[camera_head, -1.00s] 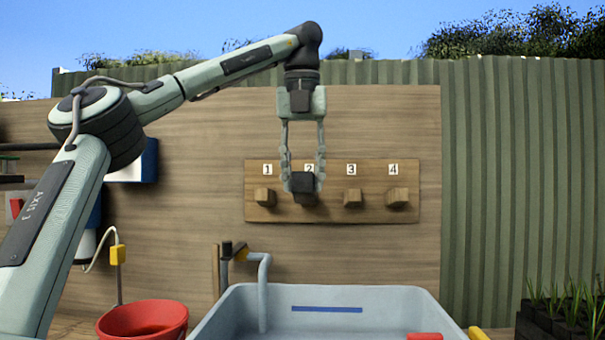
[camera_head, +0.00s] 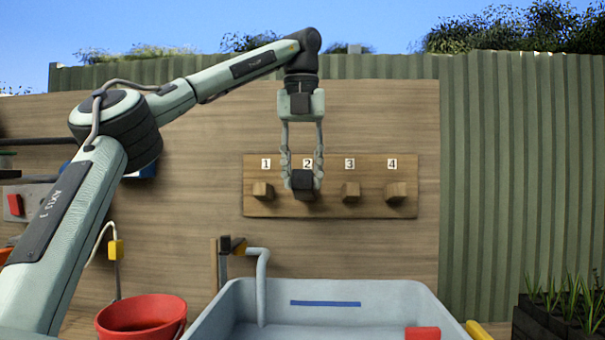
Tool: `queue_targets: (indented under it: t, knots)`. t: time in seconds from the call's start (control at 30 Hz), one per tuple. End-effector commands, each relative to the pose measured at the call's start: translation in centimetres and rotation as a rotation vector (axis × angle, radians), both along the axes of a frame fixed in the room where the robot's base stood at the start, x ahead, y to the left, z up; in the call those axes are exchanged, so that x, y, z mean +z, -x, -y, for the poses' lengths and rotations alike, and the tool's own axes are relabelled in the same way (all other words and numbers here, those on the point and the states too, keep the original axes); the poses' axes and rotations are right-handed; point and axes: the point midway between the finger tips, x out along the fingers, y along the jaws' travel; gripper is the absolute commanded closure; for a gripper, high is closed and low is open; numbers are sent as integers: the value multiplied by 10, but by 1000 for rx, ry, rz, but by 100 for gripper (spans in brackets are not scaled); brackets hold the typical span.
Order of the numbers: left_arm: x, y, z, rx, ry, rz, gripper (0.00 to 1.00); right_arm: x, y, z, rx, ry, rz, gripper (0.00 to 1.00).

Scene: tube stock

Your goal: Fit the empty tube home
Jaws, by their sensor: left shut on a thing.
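A wooden board (camera_head: 330,208) with numbers 1 to 4 is fixed on the wall, with a square wooden peg under each number. My left gripper (camera_head: 302,180) points down in front of position 2 and is shut on a dark square tube (camera_head: 303,184). The tube lies level, its dark end facing me, in line with the peg at 2. That peg is mostly hidden behind it, so I cannot tell how far the tube is over it. Pegs 1 (camera_head: 263,191), 3 (camera_head: 350,192) and 4 (camera_head: 396,192) show bare. My right gripper is not in view.
A grey basin (camera_head: 213,318) with a blue line inside stands below the board, with a grey pipe (camera_head: 262,285) at its left. A red bucket (camera_head: 140,318) is at the lower left. Potted plants (camera_head: 565,305) stand at the lower right. The air between board and basin is clear.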

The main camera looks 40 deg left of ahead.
Motion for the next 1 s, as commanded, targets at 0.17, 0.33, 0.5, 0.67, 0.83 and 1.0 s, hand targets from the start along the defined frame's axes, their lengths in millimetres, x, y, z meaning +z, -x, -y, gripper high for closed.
queue_targets:
  t: [0.17,0.33,0.5,0.67,0.83,1.0]
  knots:
    - [0,0,0,0,0,0,88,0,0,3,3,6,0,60]
    - [0,0,0,0,0,0,88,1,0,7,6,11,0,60]
    - [0,0,0,0,0,0,88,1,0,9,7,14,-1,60]
    - [0,0,0,0,0,0,88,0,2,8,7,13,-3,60]
    - [0,0,0,0,0,0,88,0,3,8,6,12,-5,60]
    - [0,-1,-1,1,0,0,88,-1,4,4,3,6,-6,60]
